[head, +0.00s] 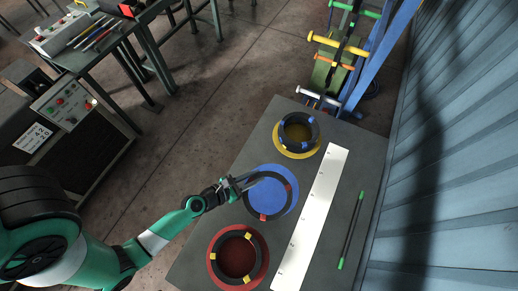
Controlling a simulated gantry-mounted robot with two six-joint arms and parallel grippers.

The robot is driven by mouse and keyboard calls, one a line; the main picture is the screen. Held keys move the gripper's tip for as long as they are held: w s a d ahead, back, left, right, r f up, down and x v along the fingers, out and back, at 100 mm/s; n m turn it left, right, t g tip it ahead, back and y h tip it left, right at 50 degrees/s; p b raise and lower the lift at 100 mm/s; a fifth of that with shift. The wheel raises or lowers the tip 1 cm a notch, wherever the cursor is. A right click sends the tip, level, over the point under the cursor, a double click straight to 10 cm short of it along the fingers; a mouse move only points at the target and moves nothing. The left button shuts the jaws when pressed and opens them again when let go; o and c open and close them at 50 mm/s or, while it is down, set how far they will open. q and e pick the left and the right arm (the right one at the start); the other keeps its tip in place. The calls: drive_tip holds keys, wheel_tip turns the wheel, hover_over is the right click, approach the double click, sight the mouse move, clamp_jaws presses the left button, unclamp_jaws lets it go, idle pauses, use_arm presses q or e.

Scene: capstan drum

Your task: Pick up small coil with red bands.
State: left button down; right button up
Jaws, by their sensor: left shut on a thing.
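The small coil with red bands (251,206) is a dark ring with red bands, over a blue disc (271,190) on the grey table. My left gripper (245,183) reaches in from the lower left and is shut on the upper left part of this coil's rim. I cannot tell whether the coil touches the disc or is slightly raised. My right gripper is not in view.
A coil with blue bands (314,130) sits on a yellow disc (283,150). A coil with yellow bands (216,243) sits on a red disc (262,279). A white strip (312,215) and a green-tipped rod (351,230) lie to the right. A blue-framed rack (375,62) stands behind.

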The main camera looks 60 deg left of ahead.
sight(246, 197)
use_arm(q)
drive_tip(key=s+d+r+p, duration=0.1)
drive_tip(key=s, duration=0.1)
drive_tip(key=s+d+r+p, duration=0.1)
drive_tip(key=d+r+p, duration=0.1)
drive_tip(key=s+d+r+p, duration=0.1)
drive_tip(key=s, duration=0.1)
drive_tip(key=shift+s+d+r+p, duration=0.4)
drive_tip(key=shift+s+d+p, duration=0.2)
drive_tip(key=shift+d+p, duration=0.25)
drive_tip(key=shift+s+p, duration=0.35)
drive_tip(key=shift+p, duration=0.15)
drive_tip(key=shift+s, duration=0.15)
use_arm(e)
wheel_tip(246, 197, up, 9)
use_arm(q)
drive_tip(key=shift+a, duration=0.1)
